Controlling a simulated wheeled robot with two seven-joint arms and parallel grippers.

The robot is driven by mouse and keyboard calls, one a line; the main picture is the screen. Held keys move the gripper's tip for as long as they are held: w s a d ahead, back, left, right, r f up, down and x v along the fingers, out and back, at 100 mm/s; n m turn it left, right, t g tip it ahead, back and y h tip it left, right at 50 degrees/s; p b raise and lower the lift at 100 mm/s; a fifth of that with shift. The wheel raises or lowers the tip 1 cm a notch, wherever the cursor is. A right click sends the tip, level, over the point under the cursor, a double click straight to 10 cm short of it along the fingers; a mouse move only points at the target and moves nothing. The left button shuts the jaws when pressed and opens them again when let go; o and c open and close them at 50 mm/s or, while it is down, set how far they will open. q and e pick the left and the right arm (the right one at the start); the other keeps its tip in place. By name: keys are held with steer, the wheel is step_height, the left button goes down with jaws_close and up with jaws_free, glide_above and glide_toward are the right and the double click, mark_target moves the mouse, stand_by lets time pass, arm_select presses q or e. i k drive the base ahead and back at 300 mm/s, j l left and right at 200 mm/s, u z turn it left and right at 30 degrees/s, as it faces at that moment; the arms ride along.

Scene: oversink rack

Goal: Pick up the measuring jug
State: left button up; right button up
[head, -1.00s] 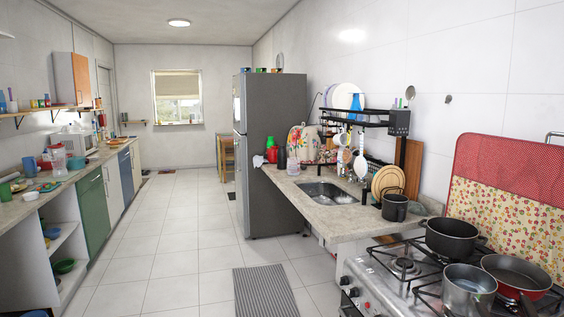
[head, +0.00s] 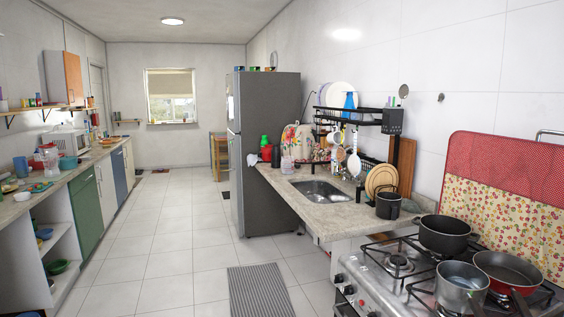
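I cannot say for certain which vessel is the measuring jug. A clear, jug-like vessel (head: 50,159) stands on the left counter, among cups and bowls. Another small clear vessel (head: 286,161) stands on the sink counter, left of the sink and near the red container. Both are too small to make out any scale marks. Neither of my grippers is in view, so what they hold cannot be seen.
The sink counter (head: 320,220) is on the right, with a black dish rack (head: 365,122) above it. The stove (head: 385,285) holds several pots and pans. A grey fridge (head: 268,150) stands behind. The tiled aisle is open, with a striped mat (head: 262,291) on it.

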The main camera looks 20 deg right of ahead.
mark_target(287, 161)
steer(key=i, duration=1)
steer(key=i+z, duration=0.15)
steer(key=i, duration=0.9)
steer(key=i+j, duration=0.2)
steer(key=i, duration=0.8)
steer(key=l+z, duration=0.05)
